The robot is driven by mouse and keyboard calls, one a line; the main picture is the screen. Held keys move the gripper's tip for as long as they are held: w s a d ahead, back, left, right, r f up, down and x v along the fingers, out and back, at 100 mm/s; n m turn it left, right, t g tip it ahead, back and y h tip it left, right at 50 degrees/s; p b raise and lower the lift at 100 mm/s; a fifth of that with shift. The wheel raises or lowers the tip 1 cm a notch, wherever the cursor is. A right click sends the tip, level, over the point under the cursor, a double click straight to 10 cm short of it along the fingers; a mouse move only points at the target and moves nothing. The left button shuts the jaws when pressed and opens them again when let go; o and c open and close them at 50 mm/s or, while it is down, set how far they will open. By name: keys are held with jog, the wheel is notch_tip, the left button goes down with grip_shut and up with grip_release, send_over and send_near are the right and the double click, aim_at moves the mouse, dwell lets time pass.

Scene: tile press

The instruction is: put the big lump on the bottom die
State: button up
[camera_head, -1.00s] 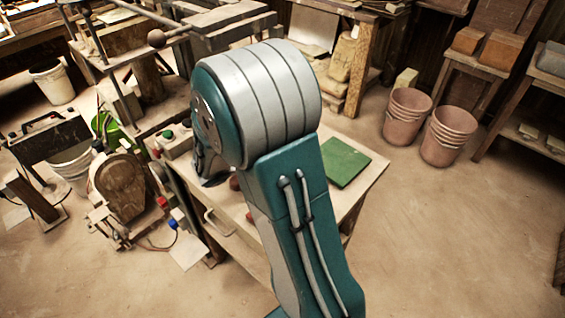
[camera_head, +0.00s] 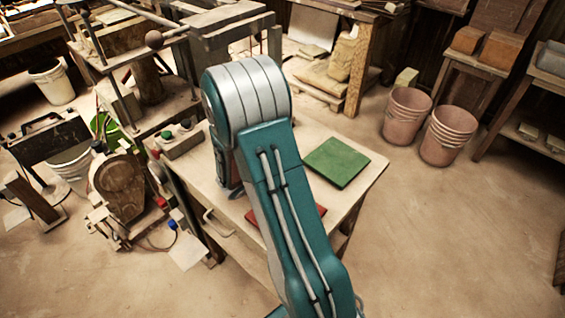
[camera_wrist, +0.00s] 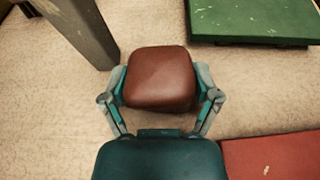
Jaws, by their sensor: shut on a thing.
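A big brown, rounded, block-like lump (camera_wrist: 160,78) sits between the two fingers of my gripper (camera_wrist: 160,92) in the wrist view. The fingers are shut on its left and right sides. The lump looks above the pale worktop, but its height is hard to judge. In the head view my own arm hides the gripper and the lump. I cannot make out the bottom die for certain in either view.
A green board (camera_head: 338,162) lies on the worktop (camera_head: 365,178); a red board (camera_wrist: 275,157) lies nearer. A dark grey post (camera_wrist: 78,30) stands left of the lump in the wrist view. Grey press-like beams (camera_head: 225,28) and a small control box (camera_head: 180,140) stand behind and left.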

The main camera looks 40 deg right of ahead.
jog(key=o, duration=1.1)
jog(key=shift+a, duration=0.25)
jog(key=shift+o, duration=0.2)
jog(key=shift+d, duration=0.15)
